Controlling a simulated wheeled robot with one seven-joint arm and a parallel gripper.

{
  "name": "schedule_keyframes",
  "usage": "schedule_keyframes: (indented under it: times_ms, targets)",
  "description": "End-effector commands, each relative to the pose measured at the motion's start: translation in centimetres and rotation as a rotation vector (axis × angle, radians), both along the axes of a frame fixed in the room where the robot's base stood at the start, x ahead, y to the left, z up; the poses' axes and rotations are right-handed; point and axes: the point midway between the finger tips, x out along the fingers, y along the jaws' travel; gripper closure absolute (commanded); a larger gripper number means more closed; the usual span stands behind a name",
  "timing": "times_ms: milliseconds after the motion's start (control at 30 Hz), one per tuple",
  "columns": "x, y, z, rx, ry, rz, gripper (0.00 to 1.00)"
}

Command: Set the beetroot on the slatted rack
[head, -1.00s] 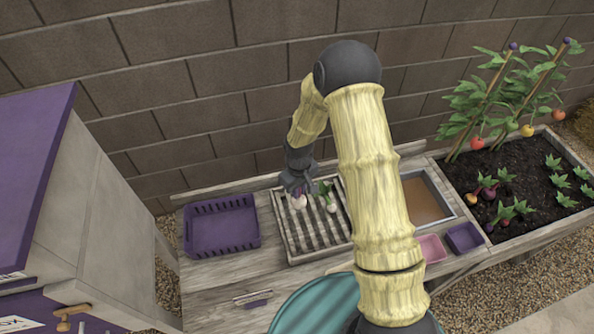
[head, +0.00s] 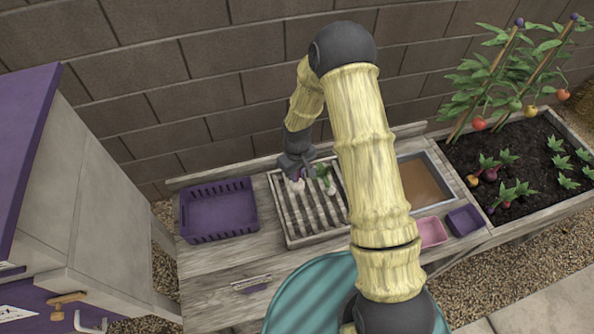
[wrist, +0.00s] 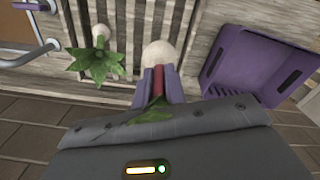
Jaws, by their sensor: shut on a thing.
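My gripper (head: 296,172) is over the left, back part of the slatted rack (head: 318,228). In the wrist view, my gripper's purple fingers (wrist: 159,82) are shut on the red stalk of a round root, taken as the beetroot (wrist: 159,52); its body looks pale cream, not dark red. A green leaf of it shows behind the fingers. In the head view, the beetroot (head: 298,186) hangs just below my gripper, over the slats. I cannot tell whether it touches them. Slats of the rack (wrist: 190,25) fill the top of the wrist view.
Another pale root with green leaves (head: 325,174) lies on the rack, right of my gripper. A purple crate (head: 217,212) stands left of the rack. A brown-bottomed basin (head: 420,183), pink tub (head: 431,232) and purple tub (head: 464,220) are to the right. The wall is close behind.

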Motion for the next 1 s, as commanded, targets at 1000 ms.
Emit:
schedule_keyframes:
  times_ms: [1000]
  targets:
    - [0.0,0.0,-6.5,0.001,-0.001,0.0,0.7]
